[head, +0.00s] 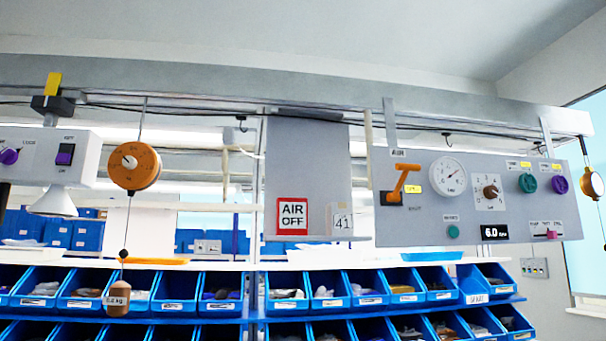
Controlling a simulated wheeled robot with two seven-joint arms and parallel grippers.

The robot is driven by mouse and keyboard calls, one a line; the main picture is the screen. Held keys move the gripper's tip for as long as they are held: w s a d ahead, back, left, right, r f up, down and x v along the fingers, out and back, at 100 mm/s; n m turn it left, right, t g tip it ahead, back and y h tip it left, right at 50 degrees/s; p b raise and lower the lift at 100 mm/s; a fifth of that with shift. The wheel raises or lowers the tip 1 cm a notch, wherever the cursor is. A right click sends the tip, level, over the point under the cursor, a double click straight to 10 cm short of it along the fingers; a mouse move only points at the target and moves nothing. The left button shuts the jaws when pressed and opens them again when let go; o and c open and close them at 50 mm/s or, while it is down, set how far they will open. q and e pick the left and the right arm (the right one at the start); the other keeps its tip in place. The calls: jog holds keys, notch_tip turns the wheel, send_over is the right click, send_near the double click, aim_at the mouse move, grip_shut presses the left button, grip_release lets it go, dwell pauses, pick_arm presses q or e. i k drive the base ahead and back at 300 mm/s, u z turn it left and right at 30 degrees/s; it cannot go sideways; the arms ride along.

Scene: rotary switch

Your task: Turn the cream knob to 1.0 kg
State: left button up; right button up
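A small cream knob (129,162) sits at the centre of a round orange housing (135,166) that hangs from the overhead rail on the left. Small marks ring the knob, but they are too small to read. A cord runs down from the housing to a brown weight (117,298). A label on the weight ends in "kg"; its number is too small to read surely. Neither of my grippers is in the head view, and nothing touches the knob.
A grey control panel (400,228) on the right carries an orange lever (402,185), a gauge (448,175) and several knobs. A white lamp unit (50,155) hangs at far left. Another orange housing (592,184) hangs at far right. Blue bins (180,294) fill the shelves below.

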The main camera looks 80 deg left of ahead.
aim_at(130, 162)
jog(key=z, duration=0.05)
jog(key=k, duration=0.25)
jog(key=u, duration=1.2)
jog(key=i, duration=0.1)
jog(key=u, duration=2.35)
